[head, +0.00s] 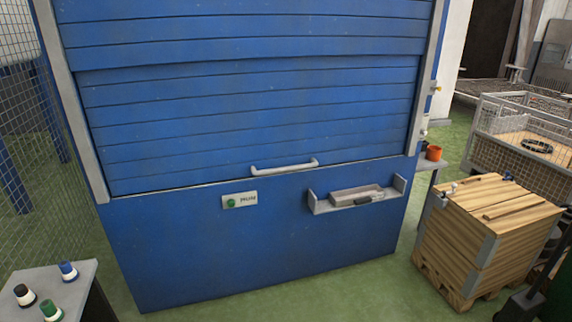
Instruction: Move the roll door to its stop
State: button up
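The blue slatted roll door (250,105) fills the upper middle of the head view between two grey side rails. Its lower edge meets the top of the blue lower panel (270,250), so it appears down. A light grey bar handle (285,167) sits near the door's bottom edge, right of its middle. My gripper is not in the head view, and nothing is seen touching the handle.
A grey shelf (322,207) with items juts from the panel, right of a plate with a green button (231,203). A wooden crate (485,235) stands right, a small table (30,281) with colored-top objects lower left. Wire mesh (35,130) bounds the left.

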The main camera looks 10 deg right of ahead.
aim_at(158, 126)
jog(key=u, duration=0.3)
jog(key=i, duration=0.65)
jog(key=u, duration=0.85)
jog(key=i, duration=0.6)
jog(key=u, duration=0.35)
